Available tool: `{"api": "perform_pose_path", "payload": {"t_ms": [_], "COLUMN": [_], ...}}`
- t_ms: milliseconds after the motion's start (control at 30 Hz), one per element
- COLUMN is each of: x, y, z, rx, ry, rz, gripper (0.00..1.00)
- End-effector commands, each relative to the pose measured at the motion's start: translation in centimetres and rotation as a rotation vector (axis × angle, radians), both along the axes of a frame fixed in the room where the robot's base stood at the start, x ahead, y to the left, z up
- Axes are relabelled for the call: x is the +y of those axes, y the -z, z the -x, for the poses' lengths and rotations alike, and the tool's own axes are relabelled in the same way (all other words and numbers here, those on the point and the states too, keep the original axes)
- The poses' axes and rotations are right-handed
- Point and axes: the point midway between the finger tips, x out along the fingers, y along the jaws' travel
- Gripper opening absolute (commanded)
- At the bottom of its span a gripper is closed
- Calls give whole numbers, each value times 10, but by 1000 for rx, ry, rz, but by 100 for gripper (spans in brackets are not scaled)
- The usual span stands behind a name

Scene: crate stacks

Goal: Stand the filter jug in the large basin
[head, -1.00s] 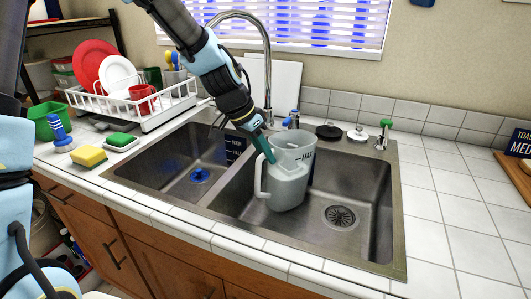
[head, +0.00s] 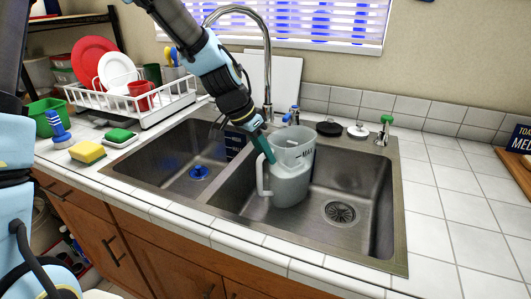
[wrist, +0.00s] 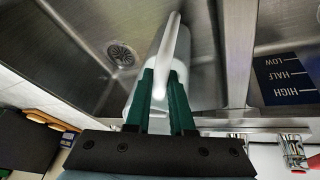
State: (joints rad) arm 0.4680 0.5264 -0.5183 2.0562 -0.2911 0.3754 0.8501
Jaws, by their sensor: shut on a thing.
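The filter jug (head: 291,183) is a pale, translucent grey jug with a handle on its left side and "MAX" lettering near its rim. It is upright inside the large basin (head: 350,185), left of the drain. My gripper (head: 267,152) reaches down to the jug's handle side, its green fingers shut on the jug. In the wrist view the fingers (wrist: 163,100) lie either side of the white handle (wrist: 170,50). I cannot tell if the jug's base touches the basin floor.
The smaller basin (head: 165,160) with a blue drain plug lies left, past a divider. The tap (head: 267,60) arches behind. A dish rack (head: 140,105), yellow sponge (head: 87,151) and green sponge (head: 120,136) stand left. The basin's right part around the drain (head: 340,213) is clear.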

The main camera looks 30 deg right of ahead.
Motion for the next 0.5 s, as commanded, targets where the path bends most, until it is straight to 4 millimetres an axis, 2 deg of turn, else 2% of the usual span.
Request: {"api": "perform_pose_path", "payload": {"t_ms": [33, 67, 300, 367, 500], "x": [1, 1, 0, 0, 0], "y": [3, 2, 1, 1, 1], "z": [1, 1, 0, 0, 0], "rx": [2, 2, 1, 1, 0], "ry": [0, 0, 1, 1, 0], "rz": [-2, -2, -1, -1, 0], "gripper": [0, 24, 51, 56, 56]}}
